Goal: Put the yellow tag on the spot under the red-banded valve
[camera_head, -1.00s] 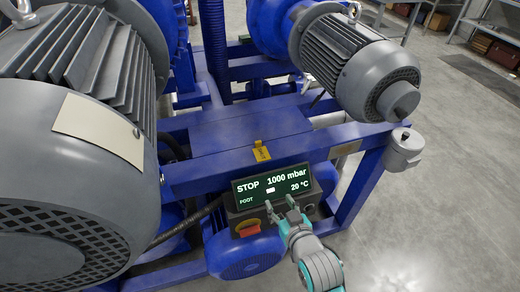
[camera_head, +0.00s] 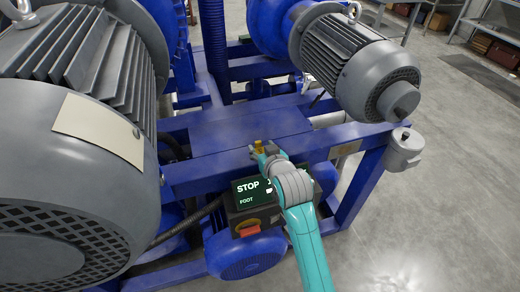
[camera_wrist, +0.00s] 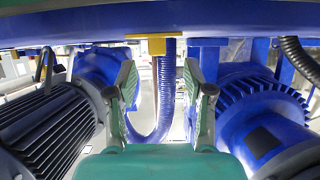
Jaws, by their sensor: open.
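The yellow tag (camera_head: 260,144) sits on the blue frame beam just behind the display box in the head view, partly hidden by my gripper. In the wrist view the tag (camera_wrist: 157,44) shows at the top, beyond and between my fingers. My gripper (camera_head: 262,151) is open and right at the tag in the head view. The wrist view shows the two fingers (camera_wrist: 166,85) apart, with nothing between them; I cannot tell whether they touch the tag. I cannot make out a red-banded valve or a spot under it in any view.
The display box (camera_head: 247,192) with a red-and-yellow switch is below my gripper, partly covered by my arm. A large grey motor (camera_head: 75,180) stands at left, another motor (camera_head: 350,62) at upper right. Blue frame beams (camera_head: 215,172) surround the tag. Grey floor (camera_head: 440,200) is open at right.

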